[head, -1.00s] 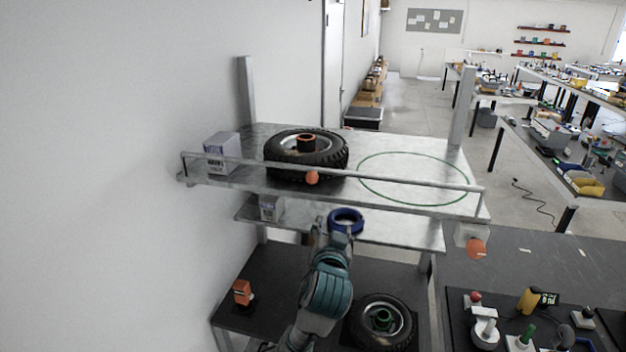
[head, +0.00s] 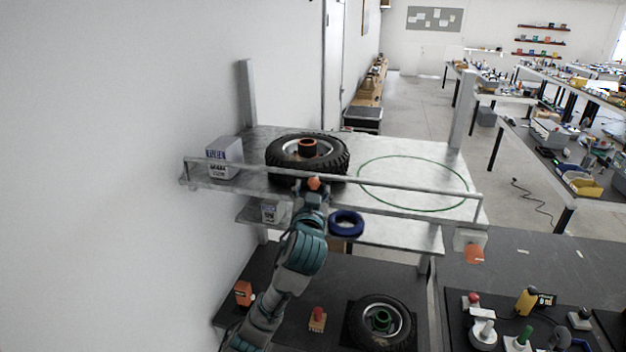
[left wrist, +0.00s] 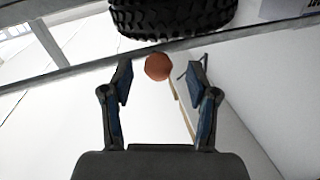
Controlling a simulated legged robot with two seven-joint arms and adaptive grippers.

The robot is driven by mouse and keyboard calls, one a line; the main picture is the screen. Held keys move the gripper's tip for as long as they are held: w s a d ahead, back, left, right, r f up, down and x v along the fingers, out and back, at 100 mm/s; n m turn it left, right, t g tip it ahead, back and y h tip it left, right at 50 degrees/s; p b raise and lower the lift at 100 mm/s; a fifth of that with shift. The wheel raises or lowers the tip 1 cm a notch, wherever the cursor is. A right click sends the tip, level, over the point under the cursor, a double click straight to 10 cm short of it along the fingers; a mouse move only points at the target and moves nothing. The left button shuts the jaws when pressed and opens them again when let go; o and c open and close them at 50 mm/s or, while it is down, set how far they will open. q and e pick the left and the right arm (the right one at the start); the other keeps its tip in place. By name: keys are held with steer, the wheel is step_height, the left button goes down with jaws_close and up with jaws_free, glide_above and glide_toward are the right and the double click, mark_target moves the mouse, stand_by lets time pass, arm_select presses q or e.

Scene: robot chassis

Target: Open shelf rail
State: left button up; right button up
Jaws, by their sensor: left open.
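The shelf rail (head: 400,184) is a grey bar across the front of the top shelf (head: 257,143). An orange knob (head: 314,183) sits on it near the middle. My left gripper (head: 314,190) is at the knob from the front and below. In the left wrist view the knob (left wrist: 158,67) shows between the tips of the open fingers (left wrist: 160,75), with a gap on both sides. A second orange knob (head: 474,254) is at the right end of the shelf, under a pale block. My right gripper is not in view.
A black tyre (head: 290,153) lies on the top shelf just behind the rail; a white box (head: 224,157) stands to its left. A blue ring (head: 346,223) is on the shelf below, close right of my gripper. A white wall is at the left.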

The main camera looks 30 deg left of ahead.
mark_target(313, 188)
arm_select(q)
steer(key=shift+p+x, duration=0.3)
steer(key=shift+x, duration=1.35)
steer(key=shift+d, duration=0.1)
steer(key=shift+c, duration=0.2)
jaws_close()
